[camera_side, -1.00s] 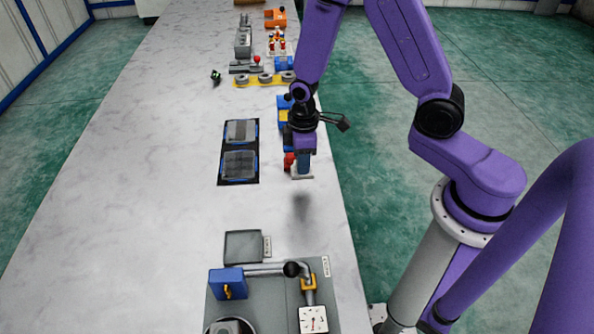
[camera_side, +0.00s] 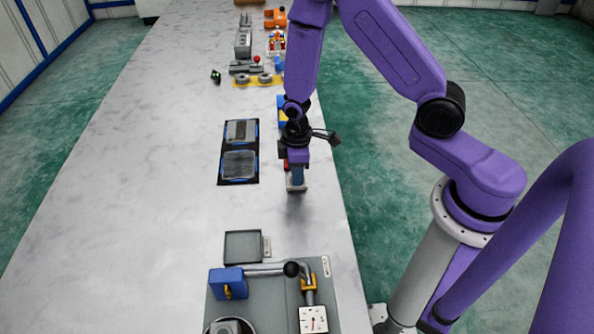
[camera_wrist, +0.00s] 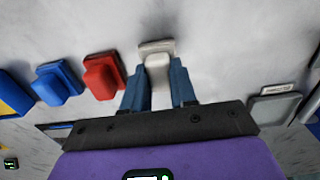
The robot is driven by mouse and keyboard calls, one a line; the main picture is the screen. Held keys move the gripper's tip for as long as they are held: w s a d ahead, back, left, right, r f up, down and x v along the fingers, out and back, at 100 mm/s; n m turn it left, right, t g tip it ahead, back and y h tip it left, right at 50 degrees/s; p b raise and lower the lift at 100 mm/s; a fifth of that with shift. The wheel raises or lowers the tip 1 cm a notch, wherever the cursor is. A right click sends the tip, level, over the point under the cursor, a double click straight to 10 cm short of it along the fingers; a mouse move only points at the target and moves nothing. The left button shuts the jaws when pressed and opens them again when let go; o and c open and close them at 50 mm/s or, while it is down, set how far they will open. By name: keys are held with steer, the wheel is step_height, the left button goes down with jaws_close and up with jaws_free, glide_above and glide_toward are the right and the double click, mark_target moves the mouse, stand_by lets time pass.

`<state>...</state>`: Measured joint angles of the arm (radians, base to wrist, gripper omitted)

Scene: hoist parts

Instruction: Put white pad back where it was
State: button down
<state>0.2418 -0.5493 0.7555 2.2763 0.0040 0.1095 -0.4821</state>
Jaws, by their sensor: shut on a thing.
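The white pad (camera_wrist: 157,62) is a pale block with a wider base and a narrower grip part. It sits between the two blue fingers of my gripper (camera_wrist: 158,92) in the wrist view, and the fingers are shut on it. In the side view my gripper (camera_side: 297,172) is over the right part of the table, with the pad (camera_side: 297,187) just showing under the fingertips. The pad is close to the table top, with its shadow right by it. I cannot tell whether it touches the surface.
A red block (camera_wrist: 102,76) and a blue block (camera_wrist: 57,83) stand in a row beside the pad. A dark tray with two grey pads (camera_side: 239,183) lies to the left. A grey tray (camera_side: 243,246) and a fixture plate (camera_side: 268,292) lie nearer the camera. The table's right edge is close.

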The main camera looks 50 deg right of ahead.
steer(key=shift+f, duration=0.15)
steer(key=c, duration=0.9)
jaws_free()
step_height(320, 180, up, 12)
steer(key=shift+r, duration=0.25)
steer(key=s+r+n, duration=0.1)
steer(key=s+r, duration=0.4)
steer(key=s, duration=0.6)
steer(key=s+r+n, duration=0.2)
steer(key=s+r, duration=0.2)
steer(key=s, duration=0.8)
steer(key=shift+r+n, duration=0.3)
steer(key=shift+r, duration=0.1)
steer(key=shift+w+a, duration=0.1)
